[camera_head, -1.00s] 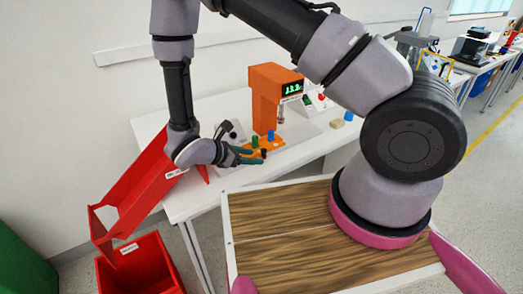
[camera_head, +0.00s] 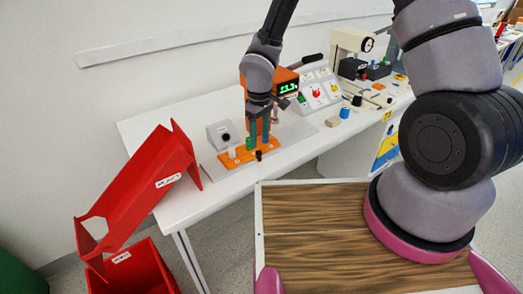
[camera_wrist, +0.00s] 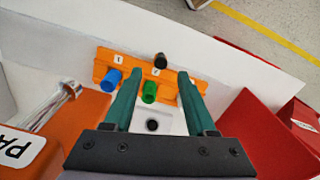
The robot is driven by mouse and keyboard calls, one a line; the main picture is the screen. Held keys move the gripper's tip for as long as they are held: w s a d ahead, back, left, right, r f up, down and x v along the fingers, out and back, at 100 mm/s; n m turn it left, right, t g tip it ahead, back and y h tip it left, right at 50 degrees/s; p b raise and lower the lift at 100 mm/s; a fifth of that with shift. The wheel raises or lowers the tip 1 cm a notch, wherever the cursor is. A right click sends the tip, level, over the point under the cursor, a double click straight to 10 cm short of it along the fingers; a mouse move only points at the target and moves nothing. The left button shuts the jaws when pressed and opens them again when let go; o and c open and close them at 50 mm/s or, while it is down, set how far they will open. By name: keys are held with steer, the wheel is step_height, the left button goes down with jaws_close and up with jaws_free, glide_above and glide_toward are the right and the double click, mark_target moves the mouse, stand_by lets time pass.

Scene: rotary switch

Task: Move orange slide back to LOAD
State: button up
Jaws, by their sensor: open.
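The orange slide (camera_head: 238,160) lies on the white table in front of the orange press (camera_head: 286,76). It also shows in the wrist view (camera_wrist: 130,58), with marks 1 and 2, a blue peg (camera_wrist: 110,80), a green peg (camera_wrist: 149,92) and a black peg (camera_wrist: 160,60). My gripper (camera_head: 258,141) points down over the slide, its green fingers apart. In the wrist view my gripper (camera_wrist: 157,76) is open, with the green and black pegs between the fingers in the picture. I cannot tell whether the fingers touch anything. No LOAD mark is readable.
A grey box with a black knob (camera_head: 222,135) stands behind the slide. A red chute (camera_head: 140,190) and a red bin (camera_head: 135,272) are at the left. A control panel (camera_head: 318,90) and a blue part (camera_head: 345,111) are to the right. The table's front right is clear.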

mark_target(259, 152)
step_height(259, 152, down, 6)
steer(key=shift+a+f, duration=0.1)
steer(key=shift+f, duration=0.05)
jaws_close()
stand_by(1.2)
steer(key=shift+a, duration=0.1)
